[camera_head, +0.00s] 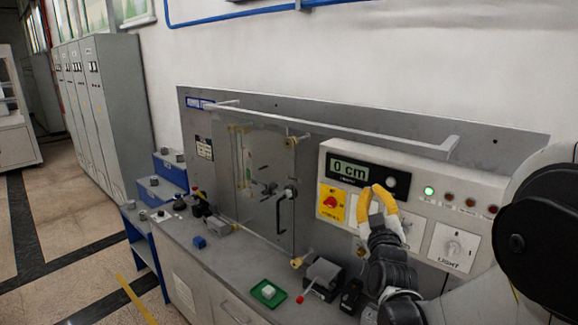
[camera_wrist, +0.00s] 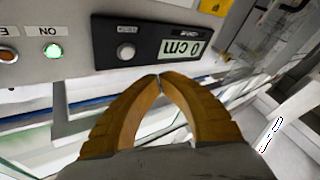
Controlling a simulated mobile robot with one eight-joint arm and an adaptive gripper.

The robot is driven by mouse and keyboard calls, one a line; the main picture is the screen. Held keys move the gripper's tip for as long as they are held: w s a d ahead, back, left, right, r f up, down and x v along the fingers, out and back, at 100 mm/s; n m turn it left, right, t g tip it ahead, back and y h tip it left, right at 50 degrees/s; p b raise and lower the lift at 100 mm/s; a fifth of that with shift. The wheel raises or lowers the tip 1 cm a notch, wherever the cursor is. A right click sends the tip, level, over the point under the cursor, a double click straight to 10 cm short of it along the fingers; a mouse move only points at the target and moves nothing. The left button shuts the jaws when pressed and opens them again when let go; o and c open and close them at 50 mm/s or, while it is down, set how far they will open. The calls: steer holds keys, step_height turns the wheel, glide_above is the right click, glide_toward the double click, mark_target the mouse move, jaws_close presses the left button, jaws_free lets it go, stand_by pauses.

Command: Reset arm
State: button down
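My gripper (camera_head: 373,188) has yellow fingers and is raised in front of the control panel (camera_head: 466,212), just below the display (camera_head: 360,173) that reads "0 cm". In the wrist view, the fingertips of my gripper (camera_wrist: 160,77) meet at the tips with nothing between them. The same display shows upside down there (camera_wrist: 155,45), beyond the fingers. I cannot tell how far the fingertips are from the panel.
A clear door with a black handle (camera_head: 285,208) stands left of the panel, under a long white bar (camera_head: 330,128). The counter below holds a green tray (camera_head: 256,296), a grey device with a red-tipped lever (camera_head: 322,277) and a blue block (camera_head: 199,242). Grey cabinets (camera_head: 110,110) stand at left.

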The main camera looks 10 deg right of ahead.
steer(key=s+a+f+g+y+b, duration=0.3)
steer(key=s+a+f+b, duration=0.15)
steer(key=f, duration=0.35)
steer(key=s+a+f+g+y+b, duration=0.2)
steer(key=s+a+f+b, duration=0.1)
steer(key=a+f+b, duration=0.35)
steer(key=s+a+f+m+g+b, duration=0.1)
steer(key=s+a+f+g+b, duration=0.1)
steer(key=s+f, duration=0.7)
steer(key=s+a+f+g+y+b, duration=0.1)
steer(key=s+a+f+g+b, duration=0.1)
steer(key=s+f+g+b, duration=0.3)
steer(key=s+f, duration=0.4)
steer(key=s, duration=0.1)
steer(key=shift+s+a+m+g, duration=0.25)
steer(key=shift+a+m+g, duration=0.15)
